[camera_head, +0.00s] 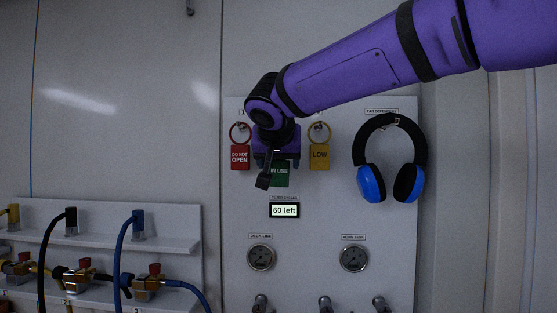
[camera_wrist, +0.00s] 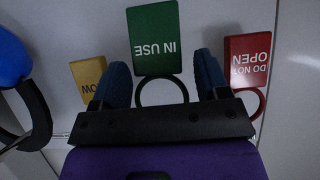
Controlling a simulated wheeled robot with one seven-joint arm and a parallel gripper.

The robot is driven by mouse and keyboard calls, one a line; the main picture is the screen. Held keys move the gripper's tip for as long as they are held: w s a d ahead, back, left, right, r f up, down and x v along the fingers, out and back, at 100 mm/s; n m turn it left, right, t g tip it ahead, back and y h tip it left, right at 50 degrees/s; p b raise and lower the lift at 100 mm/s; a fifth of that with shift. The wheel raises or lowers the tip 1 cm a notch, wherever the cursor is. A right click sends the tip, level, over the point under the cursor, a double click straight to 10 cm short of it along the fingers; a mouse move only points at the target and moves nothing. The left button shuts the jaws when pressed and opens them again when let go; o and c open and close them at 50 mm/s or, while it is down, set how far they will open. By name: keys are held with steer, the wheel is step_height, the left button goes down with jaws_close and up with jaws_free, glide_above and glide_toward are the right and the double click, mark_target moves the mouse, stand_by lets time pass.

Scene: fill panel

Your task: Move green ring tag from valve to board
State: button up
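The green ring tag marked "IN USE" (camera_head: 281,178) is at the white board (camera_head: 320,225), between a red and a yellow tag. In the wrist view the green tag (camera_wrist: 154,38) lies between my two blue fingers, its dark ring close to the gripper body. My gripper (camera_wrist: 162,68) is open, with a visible gap between the ring and each finger. In the head view my gripper (camera_head: 265,178) covers the ring and the tag's upper part. Whether the ring hangs on a hook is hidden. Valves (camera_head: 147,284) with red knobs sit at the lower left.
The red tag (camera_head: 240,157) and yellow tag (camera_head: 319,156) hang close on either side of my gripper. Blue headphones (camera_head: 371,184) hang at the board's right. A small display (camera_head: 284,210) and gauges (camera_head: 261,257) are below. Hoses (camera_head: 122,250) curve near the valves.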

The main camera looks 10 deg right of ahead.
steer(key=shift+o, duration=0.4)
steer(key=v, duration=1.1)
steer(key=s+d+f+n+g+y, duration=0.2)
steer(key=s+d+f+g, duration=0.4)
steer(key=s+d+f, duration=1.7)
step_height(320, 180, down, 3)
steer(key=shift+d+f, duration=0.15)
steer(key=shift+d, duration=0.15)
